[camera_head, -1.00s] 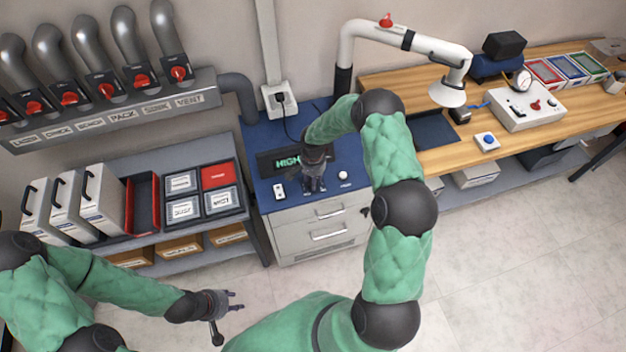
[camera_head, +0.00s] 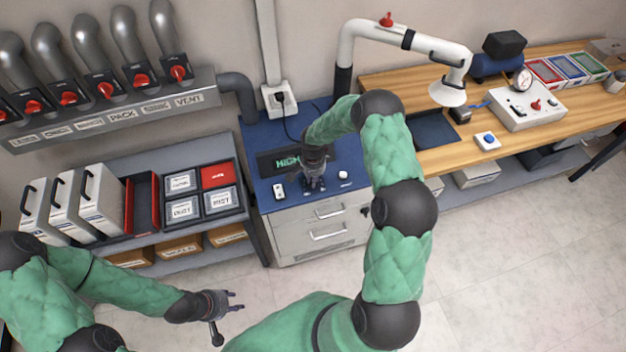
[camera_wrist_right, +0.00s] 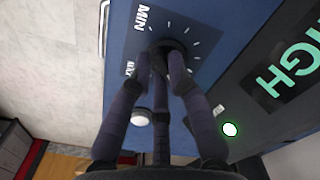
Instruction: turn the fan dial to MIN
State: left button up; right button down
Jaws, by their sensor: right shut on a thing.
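The fan dial (camera_wrist_right: 160,47) is a dark round knob with white tick marks around it on the blue cabinet top. The MIN label (camera_wrist_right: 142,17) is at one end of the ticks. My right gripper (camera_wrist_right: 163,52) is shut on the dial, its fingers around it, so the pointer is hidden. In the head view my right gripper (camera_head: 315,184) reaches down at the front of the cabinet top. The display (camera_head: 287,160) behind it reads HIGH in green, partly covered by my arm. My left gripper (camera_head: 232,301) is open and empty, above the floor.
A shelf with binders (camera_head: 95,200) stands left. A wooden bench (camera_head: 405,95) with a white fume arm (camera_head: 430,48) stands right. The floor in front is free.

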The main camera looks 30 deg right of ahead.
jog(key=n+b, duration=0.2)
jog(key=n, duration=0.1)
jog(key=shift+d+f+n, duration=0.1)
jog(key=shift+n, duration=0.3)
jog(key=n+b, duration=0.1)
jog(key=n, duration=0.2)
jog(key=shift+d+n, duration=0.1)
jog(key=shift+n, duration=0.2)
jog(key=n, duration=0.3)
jog(key=shift+w+d+n, duration=0.1)
jog(key=shift+n, duration=0.2)
jog(key=n, duration=0.4)
jog(key=shift+w+n+b, duration=0.15)
jog(key=shift+n+b, duration=0.15)
jog(key=n, duration=0.4)
jog(key=shift+w+d, duration=0.1)
jog(key=n+p, duration=0.1)
jog(key=n, duration=0.5)
jog(key=shift+w, duration=0.15)
jog(key=n, duration=0.4)
jog(key=shift+w+p, duration=0.1)
jog(key=shift+p, duration=0.3)
jog(key=shift+a+n+p, duration=0.2)
jog(key=shift+n+p, duration=0.2)
jog(key=shift+n, duration=2.1)
